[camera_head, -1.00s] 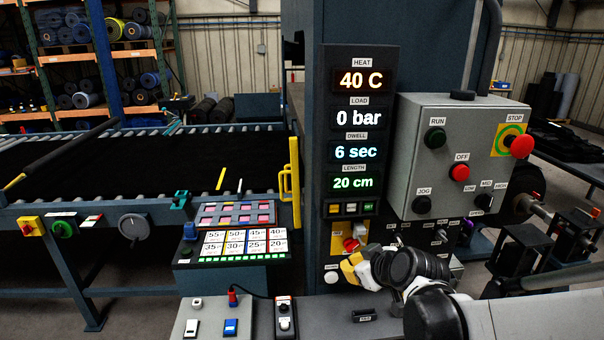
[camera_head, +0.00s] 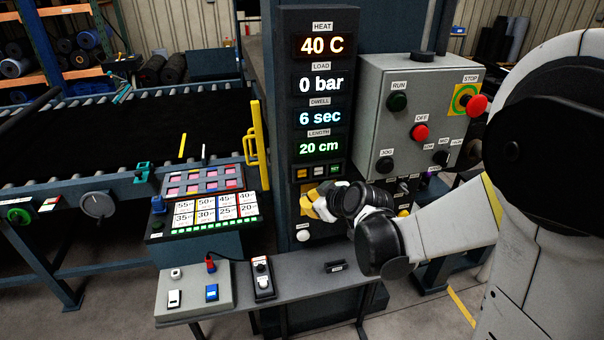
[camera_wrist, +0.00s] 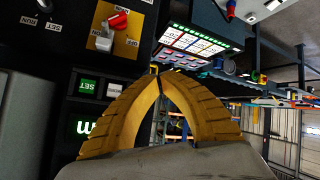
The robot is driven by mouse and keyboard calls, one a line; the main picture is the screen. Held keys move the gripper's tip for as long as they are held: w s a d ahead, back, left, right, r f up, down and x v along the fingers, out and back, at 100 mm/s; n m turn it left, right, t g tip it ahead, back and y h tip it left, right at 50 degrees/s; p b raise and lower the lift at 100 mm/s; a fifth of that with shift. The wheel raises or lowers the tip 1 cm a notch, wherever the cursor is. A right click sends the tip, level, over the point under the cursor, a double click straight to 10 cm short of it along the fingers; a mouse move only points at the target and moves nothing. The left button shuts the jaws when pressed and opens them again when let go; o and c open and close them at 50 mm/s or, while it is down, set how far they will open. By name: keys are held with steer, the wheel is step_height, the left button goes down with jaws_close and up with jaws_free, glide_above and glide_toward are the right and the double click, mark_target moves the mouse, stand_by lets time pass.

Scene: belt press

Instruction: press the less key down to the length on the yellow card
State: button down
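The length display (camera_head: 319,149) on the dark column reads 20 cm. Below it sits a row of keys: a yellow one (camera_head: 304,173), a pale one (camera_head: 319,171) and a green SET key (camera_head: 335,169). The wrist view shows the SET key (camera_wrist: 87,86) and the pale key (camera_wrist: 114,90); the yellow key is hidden there. The less key's label is too small to read. The number cards (camera_head: 215,208) lie on a sloped stand; I cannot tell which one is yellow. My gripper (camera_wrist: 155,70) has its yellow fingertips together, empty, in front of the panel near the keys.
A grey control box (camera_head: 412,115) with RUN, OFF and STOP buttons juts out at the right. A red switch (camera_wrist: 118,20) on a yellow plate is close to my gripper. A yellow handle (camera_head: 257,145) stands left of the column. A low bench (camera_head: 300,285) holds small switches.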

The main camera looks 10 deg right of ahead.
mark_target(298, 180)
steer(key=w, duration=0.7)
steer(key=shift+w, duration=0.2)
stand_by(1.3)
steer(key=shift+w+b, duration=0.35)
steer(key=shift+w, duration=0.4)
stand_by(0.5)
steer(key=shift+s, duration=0.1)
steer(key=shift+s+b, duration=0.35)
steer(key=shift+s, duration=0.4)
steer(key=shift+s, duration=0.1)
